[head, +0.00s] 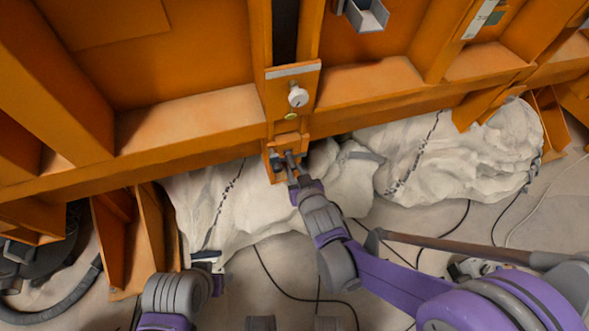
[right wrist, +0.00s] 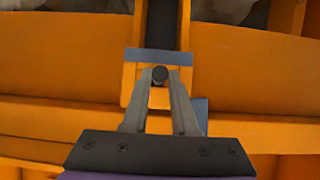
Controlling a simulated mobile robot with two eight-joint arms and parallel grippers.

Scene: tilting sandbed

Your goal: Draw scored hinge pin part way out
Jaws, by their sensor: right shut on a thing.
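The hinge pin (right wrist: 160,74) shows in the right wrist view as a small dark round end in front of an orange hinge bracket (right wrist: 129,82). My right gripper (right wrist: 160,80) is shut on it, one grey finger on each side. In the head view my right gripper (head: 289,163) reaches the small orange bracket (head: 275,175) below the frame's middle post, and its fingers hide most of the pin there. Any score mark is too small to tell. My left gripper (head: 206,256) is low at left, apart from the bracket; its jaws are not clear.
The large orange frame (head: 200,120) of the bed spans the top. A white knob (head: 298,97) sits on the post above the bracket. Pale cracked rock-like masses (head: 250,205) lie beneath. Dark cables (head: 290,292) cross the pale floor, and a brown bar (head: 460,246) runs at right.

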